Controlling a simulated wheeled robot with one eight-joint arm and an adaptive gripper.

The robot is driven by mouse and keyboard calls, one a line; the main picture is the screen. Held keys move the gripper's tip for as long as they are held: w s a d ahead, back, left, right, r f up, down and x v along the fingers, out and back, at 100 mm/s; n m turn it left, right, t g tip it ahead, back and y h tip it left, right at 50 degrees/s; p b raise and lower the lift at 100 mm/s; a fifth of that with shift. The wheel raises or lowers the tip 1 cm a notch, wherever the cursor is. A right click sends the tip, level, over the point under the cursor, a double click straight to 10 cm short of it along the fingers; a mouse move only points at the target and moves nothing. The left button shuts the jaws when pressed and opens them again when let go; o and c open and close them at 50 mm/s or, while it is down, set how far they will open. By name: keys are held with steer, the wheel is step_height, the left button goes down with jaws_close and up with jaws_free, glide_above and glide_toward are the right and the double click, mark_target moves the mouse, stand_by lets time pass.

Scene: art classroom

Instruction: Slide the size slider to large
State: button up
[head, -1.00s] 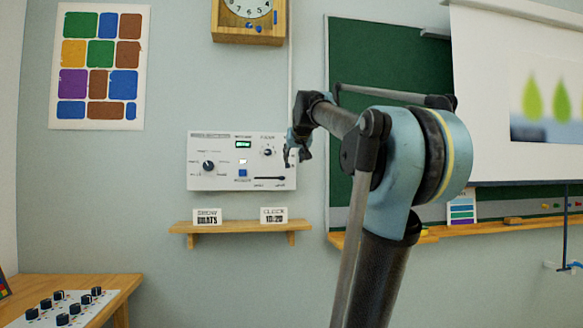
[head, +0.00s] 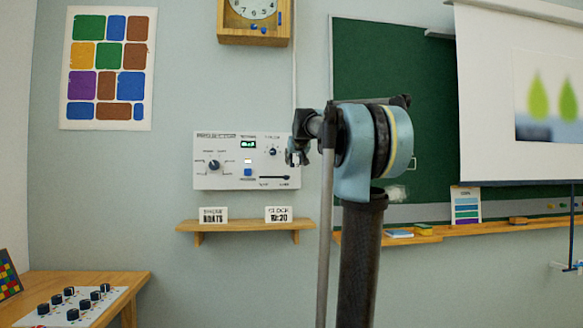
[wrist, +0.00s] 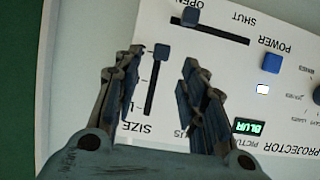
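The size slider (wrist: 155,82) is a dark slot with a blue knob (wrist: 163,52) on the white projector panel (head: 210,181). In the wrist view the panel appears upside down. The knob sits at the slot's upper end in that picture, away from the SIZE lettering. My gripper (wrist: 161,60) is open, with one finger on each side of the slot and the knob between the fingertips. I see no clear contact. In the head view my gripper (head: 297,157) is at the panel's right edge and hides the size slider.
A shutter slider (wrist: 215,30), a blue power button (wrist: 271,62) and a green display (wrist: 249,127) reading BLUR share the panel. A wooden shelf (head: 245,226) with two small cards is below.

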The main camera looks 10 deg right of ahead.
mark_target(292, 165)
steer(key=x, duration=0.5)
steer(key=shift+w+f, duration=0.1)
steer(key=shift+w, duration=0.1)
jaws_close()
